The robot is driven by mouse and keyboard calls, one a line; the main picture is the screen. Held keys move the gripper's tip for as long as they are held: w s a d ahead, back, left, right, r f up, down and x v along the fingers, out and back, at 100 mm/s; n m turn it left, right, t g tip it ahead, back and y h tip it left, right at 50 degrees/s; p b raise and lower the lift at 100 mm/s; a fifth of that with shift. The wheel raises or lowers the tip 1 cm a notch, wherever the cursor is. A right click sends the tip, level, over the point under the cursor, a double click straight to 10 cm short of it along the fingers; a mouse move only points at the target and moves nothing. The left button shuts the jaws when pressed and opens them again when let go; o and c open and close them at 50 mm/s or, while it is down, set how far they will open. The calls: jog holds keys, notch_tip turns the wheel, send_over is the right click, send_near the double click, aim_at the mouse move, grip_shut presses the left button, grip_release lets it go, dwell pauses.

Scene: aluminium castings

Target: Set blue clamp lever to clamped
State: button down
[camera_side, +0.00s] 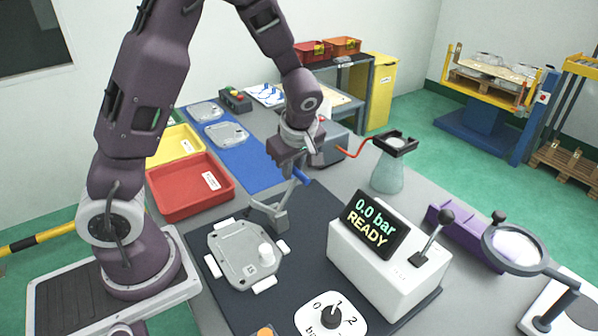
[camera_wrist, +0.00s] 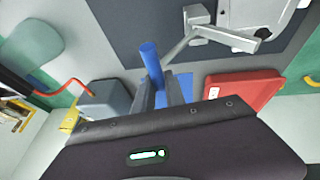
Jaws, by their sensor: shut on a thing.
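The toggle clamp (camera_side: 272,213) is grey metal and stands at the back edge of the dark mat, beside the casting. Its lever rises steeply from the base, tilted right in the side view, to a blue grip (camera_side: 302,176). My gripper (camera_side: 298,168) comes down from above and is shut on this blue grip. In the wrist view the blue grip (camera_wrist: 150,57) sticks out past my fingers (camera_wrist: 166,95), and the grey lever rod runs to the clamp base (camera_wrist: 198,18). The clamp's arm reaches toward the grey aluminium casting (camera_side: 237,252); whether it touches is unclear.
A white box (camera_side: 375,278) with a display reading "0.0 bar READY" and a black-knobbed lever (camera_side: 432,238) stands right of the clamp. A dial plate (camera_side: 331,315) lies in front. A red tray (camera_side: 190,186) is at left, a flask (camera_side: 387,172) behind right.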

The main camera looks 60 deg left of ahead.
jog(key=s+r+t, duration=0.1)
jog(key=s+t, duration=0.1)
jog(key=s, duration=0.5)
jog(key=shift+r+n+t, duration=0.3)
jog(key=shift+r, duration=0.05)
dwell(0.4)
jog(key=c, duration=1.4)
grip_release()
jog(key=v, duration=1.2)
jog(key=shift+d, duration=0.1)
